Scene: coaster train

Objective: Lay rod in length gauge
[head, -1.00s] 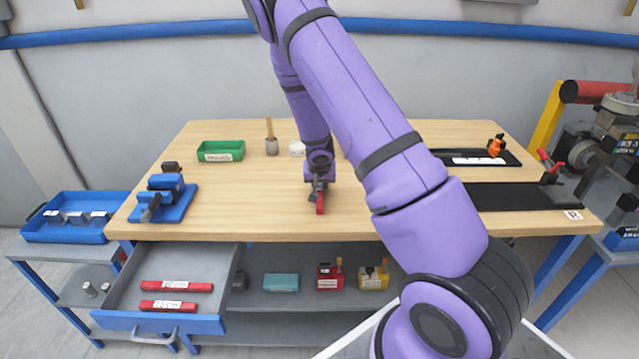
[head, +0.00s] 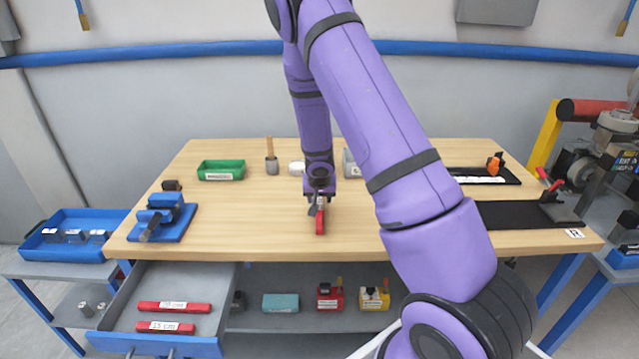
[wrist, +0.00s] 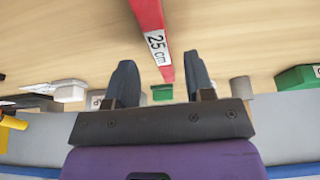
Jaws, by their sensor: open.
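A red rod (head: 320,222) with a white "25 cm" label lies on the wooden table near its front edge, pointing toward the front. My gripper (head: 317,208) is at the rod's far end, low over the table. In the wrist view, my gripper (wrist: 161,78) is open, with one dark finger on each side of the red rod (wrist: 152,35), and gaps show between rod and fingers. Two black plates lie at the right: a rear one (head: 513,173) with a white strip and orange part, and a front one (head: 510,214) with a red-handled grey block. I cannot tell which is the length gauge.
An open drawer (head: 122,318) at the lower left holds two labelled red rods (head: 174,307). A blue clamp-like fixture (head: 165,217), a green bin (head: 221,170) and a wooden-handled tool (head: 271,158) stand on the table. The table between the blue fixture and my gripper is clear.

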